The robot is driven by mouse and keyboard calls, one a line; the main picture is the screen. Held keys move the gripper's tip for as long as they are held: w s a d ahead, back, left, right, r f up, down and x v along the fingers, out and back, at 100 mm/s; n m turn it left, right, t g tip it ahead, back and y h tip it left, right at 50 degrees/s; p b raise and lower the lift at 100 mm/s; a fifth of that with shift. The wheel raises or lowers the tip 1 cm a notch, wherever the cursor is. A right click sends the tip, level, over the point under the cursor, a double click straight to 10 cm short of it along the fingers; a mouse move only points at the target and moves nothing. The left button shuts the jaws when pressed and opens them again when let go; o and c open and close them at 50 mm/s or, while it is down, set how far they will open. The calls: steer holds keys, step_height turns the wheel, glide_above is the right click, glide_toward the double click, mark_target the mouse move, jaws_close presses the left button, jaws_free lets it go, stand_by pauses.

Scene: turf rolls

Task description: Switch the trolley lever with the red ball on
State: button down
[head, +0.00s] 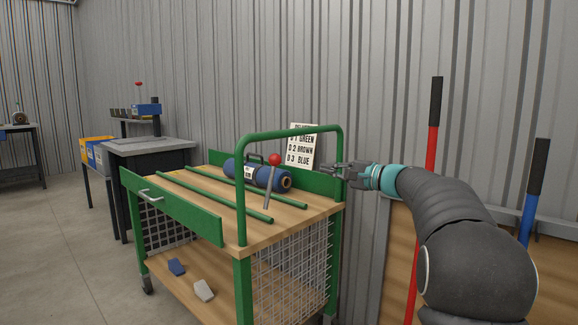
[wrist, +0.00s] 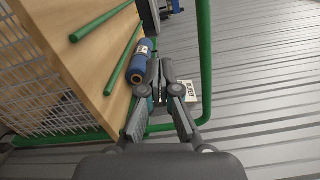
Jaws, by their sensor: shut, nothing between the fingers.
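The trolley lever is a grey stem (head: 268,188) topped by a red ball (head: 275,159). It rises from the trolley's wooden top (head: 300,212), leaning slightly right in the head view. I cannot make the lever out in the wrist view. My gripper (head: 327,168) is shut and empty, to the right of the red ball and apart from it, at the right post of the green push handle (head: 290,132). I cannot tell whether it touches the post. The wrist view shows its closed fingers (wrist: 160,70) near the blue roll.
A dark blue roll (head: 243,172) and green rods (head: 215,193) lie on the trolley top. A lettered sign (head: 303,146) stands behind. The lower shelf holds a blue block (head: 177,267) and a pale block (head: 203,290). Red (head: 432,150) and blue-handled tools stand right. Floor is clear left.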

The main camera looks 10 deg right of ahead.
steer(key=shift+w+d, duration=0.1)
steer(key=shift+d, duration=0.05)
steer(key=r+p, duration=0.1)
glide_above(271, 183)
steer(key=w+d, duration=0.1)
steer(key=d, duration=0.5)
steer(key=shift+w+a, duration=0.15)
steer(key=shift+w, duration=0.05)
steer(key=shift+a, duration=0.1)
